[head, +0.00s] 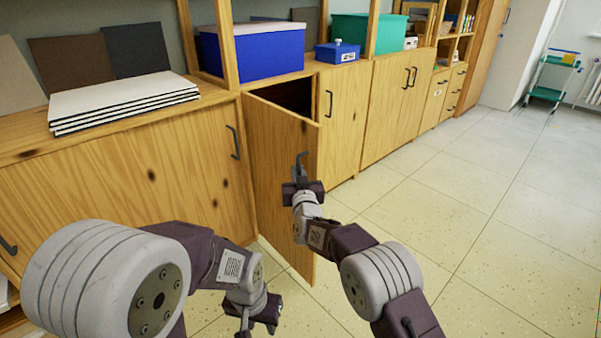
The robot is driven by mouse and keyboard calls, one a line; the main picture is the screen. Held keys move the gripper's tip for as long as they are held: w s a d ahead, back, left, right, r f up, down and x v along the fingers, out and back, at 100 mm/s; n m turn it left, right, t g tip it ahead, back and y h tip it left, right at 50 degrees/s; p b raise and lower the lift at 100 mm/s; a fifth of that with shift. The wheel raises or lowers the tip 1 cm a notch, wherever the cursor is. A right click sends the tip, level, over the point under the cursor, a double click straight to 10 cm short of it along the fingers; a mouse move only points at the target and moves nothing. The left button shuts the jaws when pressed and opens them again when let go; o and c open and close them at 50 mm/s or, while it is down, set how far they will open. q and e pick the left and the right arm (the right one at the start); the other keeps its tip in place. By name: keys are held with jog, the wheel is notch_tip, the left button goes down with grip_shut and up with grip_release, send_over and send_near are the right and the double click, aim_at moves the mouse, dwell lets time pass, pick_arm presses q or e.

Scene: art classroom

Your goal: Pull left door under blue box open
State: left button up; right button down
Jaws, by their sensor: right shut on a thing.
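The blue box (268,52) stands on the cabinet top. The left wooden door (272,150) under it is swung partly open, its free edge out from the cabinet, and a dark opening (287,95) shows above and behind it. My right gripper (301,164) is at the door's front near the free edge, shut on the dark door handle, which it mostly hides. My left gripper (243,328) is low at the bottom of the picture, away from the door; its fingers are too small and cut off to tell if they are open.
The neighbouring right door (343,120) is closed. A cabinet (130,170) with a stack of white boards (122,102) stands on the left. A small blue box (337,52) and a green box (368,34) stand farther right. The tiled floor (480,220) on the right is clear.

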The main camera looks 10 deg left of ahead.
jog(key=shift+a+r, duration=0.15)
jog(key=shift+r, duration=0.15)
jog(key=c, duration=1.8)
grip_release()
jog(key=shift+a, duration=0.1)
jog(key=shift+o, duration=0.2)
jog(key=shift+f, duration=0.2)
jog(key=v, duration=0.9)
